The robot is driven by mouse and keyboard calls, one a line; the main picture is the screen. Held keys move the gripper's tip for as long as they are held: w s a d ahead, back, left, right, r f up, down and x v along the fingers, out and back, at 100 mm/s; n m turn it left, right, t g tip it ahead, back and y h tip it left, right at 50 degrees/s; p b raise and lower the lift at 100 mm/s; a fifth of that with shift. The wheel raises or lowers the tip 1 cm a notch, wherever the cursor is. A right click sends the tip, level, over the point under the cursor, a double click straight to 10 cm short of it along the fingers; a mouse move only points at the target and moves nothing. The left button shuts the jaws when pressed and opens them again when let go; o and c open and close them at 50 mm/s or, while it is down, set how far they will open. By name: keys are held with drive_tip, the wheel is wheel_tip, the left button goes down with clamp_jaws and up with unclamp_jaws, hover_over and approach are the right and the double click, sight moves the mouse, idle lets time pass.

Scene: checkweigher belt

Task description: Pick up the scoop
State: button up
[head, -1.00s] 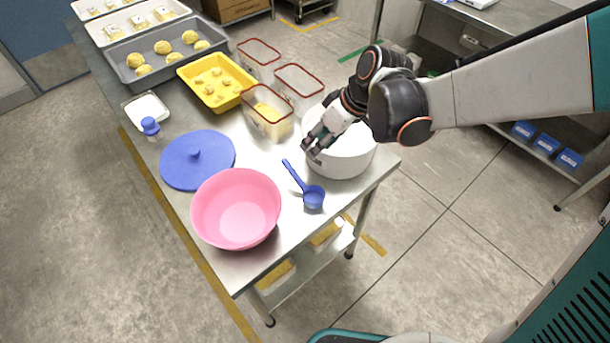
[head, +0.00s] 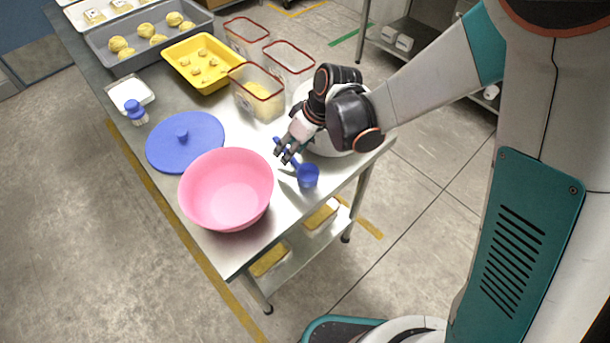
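The blue scoop (head: 308,176) lies on the steel table near its right front edge, in the head view. Its cup faces up and its handle points up and left in the picture. My gripper (head: 284,158) is low over the handle, and its fingers hide part of it. The fingers look apart around the handle. I cannot tell whether they touch it.
A pink bowl (head: 227,190) stands just left of the scoop. A white pot (head: 331,143) is behind my gripper, partly hidden by my arm. Clear bins with red rims (head: 257,92), a blue lid (head: 186,142) and a yellow tray (head: 208,63) lie farther back.

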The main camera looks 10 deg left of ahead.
drive_tip(key=x, duration=0.2)
drive_tip(key=shift+a+f+b, duration=0.15)
drive_tip(key=shift+f+b, duration=0.2)
drive_tip(key=shift+f, duration=0.05)
drive_tip(key=shift+r, duration=0.1)
drive_tip(key=shift+c, duration=0.3)
clamp_jaws()
drive_tip(key=shift+r, duration=0.1)
